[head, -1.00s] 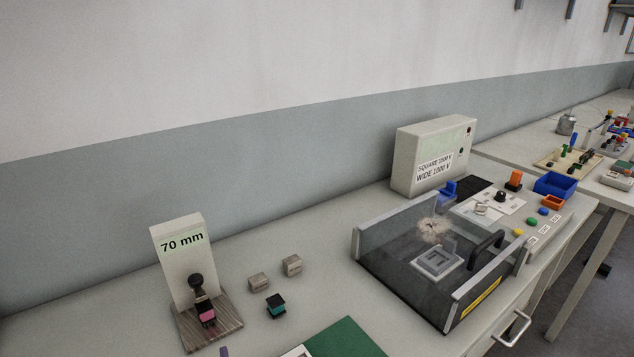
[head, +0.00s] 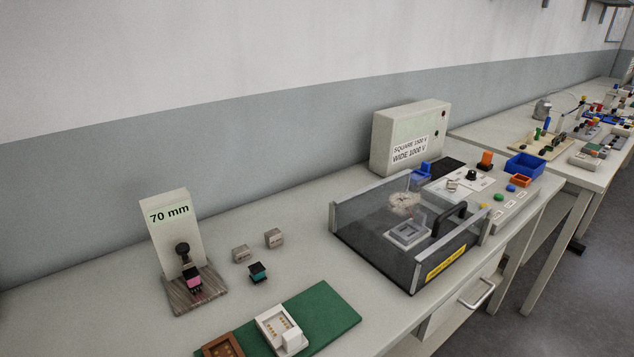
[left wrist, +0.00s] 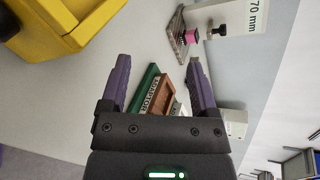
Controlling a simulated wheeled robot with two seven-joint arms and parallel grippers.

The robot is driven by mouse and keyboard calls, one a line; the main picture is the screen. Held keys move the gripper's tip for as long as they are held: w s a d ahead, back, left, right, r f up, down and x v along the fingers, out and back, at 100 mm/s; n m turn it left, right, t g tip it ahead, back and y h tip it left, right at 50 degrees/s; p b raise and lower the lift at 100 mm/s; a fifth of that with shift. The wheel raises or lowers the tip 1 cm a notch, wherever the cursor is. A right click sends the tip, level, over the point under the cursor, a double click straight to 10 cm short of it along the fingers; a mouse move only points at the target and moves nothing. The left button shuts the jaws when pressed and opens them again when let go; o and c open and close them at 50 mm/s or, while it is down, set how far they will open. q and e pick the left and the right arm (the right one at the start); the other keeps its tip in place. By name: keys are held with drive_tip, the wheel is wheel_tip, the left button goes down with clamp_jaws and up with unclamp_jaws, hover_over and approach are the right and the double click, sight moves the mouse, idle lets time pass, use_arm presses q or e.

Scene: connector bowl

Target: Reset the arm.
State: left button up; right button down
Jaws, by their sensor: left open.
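My left gripper (left wrist: 160,85) shows in the left wrist view, its two purple fingers spread apart with nothing between them. Beyond the fingers lie a green mat (left wrist: 145,78) and a brown tray with a lettered label (left wrist: 157,96). Neither gripper shows in the head view. There, the green mat (head: 335,313) lies at the bottom centre, bearing a white tray (head: 270,322) and the brown tray (head: 222,346), partly cut off by the frame edge.
A 70 mm stand (head: 170,218) holds a pink and black piece at left. Two grey blocks and a teal block (head: 258,272) lie beside it. A clear-walled box (head: 375,240) stands centre-right. A yellow container (left wrist: 65,25) fills the wrist view's upper left.

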use_arm(q)
drive_tip(key=s+f+n+g+h, duration=0.1)
drive_tip(key=s+n, duration=0.1)
drive_tip(key=n, duration=0.1)
drive_tip(key=s+d+f+n+g+h, duration=0.1)
drive_tip(key=s+n+g, duration=0.1)
drive_tip(key=n, duration=0.1)
drive_tip(key=s+d+f+n+g+h, duration=0.1)
drive_tip(key=s+f+n+h, duration=0.1)
drive_tip(key=n, duration=0.1)
drive_tip(key=shift+s+d+n, duration=0.1)
drive_tip(key=shift+d+n, duration=0.15)
drive_tip(key=shift+n, duration=0.05)
drive_tip(key=s+d+n+g+h, duration=0.3)
drive_tip(key=s+d+n+h, duration=0.1)
drive_tip(key=s+d+h, duration=0.15)
drive_tip(key=s+f+g, duration=0.2)
drive_tip(key=s+f, duration=0.1)
drive_tip(key=f, duration=1.5)
drive_tip(key=s+a+f+g, duration=0.1)
drive_tip(key=s+a+f, duration=0.2)
drive_tip(key=s+f, duration=0.8)
drive_tip(key=shift+s+y, duration=0.45)
drive_tip(key=shift+s, duration=0.75)
